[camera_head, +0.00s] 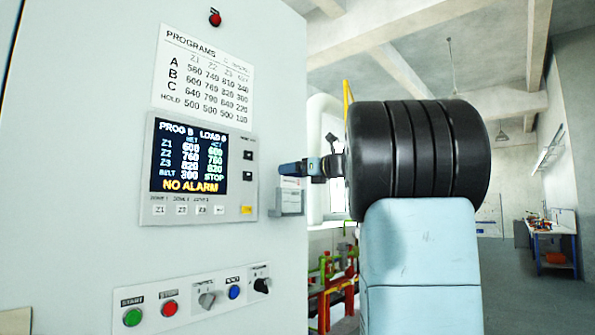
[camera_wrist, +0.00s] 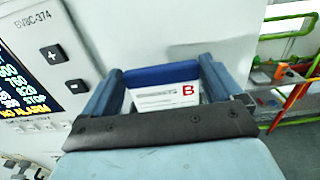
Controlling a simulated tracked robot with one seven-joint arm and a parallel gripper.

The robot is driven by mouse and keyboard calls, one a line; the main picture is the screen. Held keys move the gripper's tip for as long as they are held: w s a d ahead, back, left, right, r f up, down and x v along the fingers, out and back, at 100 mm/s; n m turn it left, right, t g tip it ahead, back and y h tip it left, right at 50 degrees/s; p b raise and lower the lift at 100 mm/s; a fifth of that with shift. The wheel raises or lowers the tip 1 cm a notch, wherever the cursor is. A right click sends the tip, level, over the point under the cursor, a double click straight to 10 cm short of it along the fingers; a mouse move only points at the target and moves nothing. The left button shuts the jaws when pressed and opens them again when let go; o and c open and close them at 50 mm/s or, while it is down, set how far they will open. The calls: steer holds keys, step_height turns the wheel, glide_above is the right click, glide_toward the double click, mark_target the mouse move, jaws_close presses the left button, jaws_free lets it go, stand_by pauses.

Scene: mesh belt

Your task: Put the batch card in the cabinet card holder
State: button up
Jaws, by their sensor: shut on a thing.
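The batch card (camera_wrist: 165,96) is white with a red letter B and small print, with a blue band along its far edge in the wrist view. It sits between the two blue-grey fingers of my gripper (camera_wrist: 160,70), which is shut on it. In the head view my gripper (camera_head: 292,168) is at the right edge of the cabinet front, just above a small grey holder (camera_head: 290,203) fixed there. I take this as the card holder.
The pale cabinet (camera_head: 80,120) fills the left, with a lit display panel (camera_head: 188,160), a programs sheet (camera_head: 205,75) and a row of buttons and knobs (camera_head: 200,298). A workbench (camera_head: 553,235) is far right.

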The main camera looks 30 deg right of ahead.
steer(key=shift+f, duration=0.3)
steer(key=o, duration=0.7)
steer(key=v, duration=1.3)
steer(key=shift+s+d, duration=0.15)
steer(key=shift+s, duration=0.2)
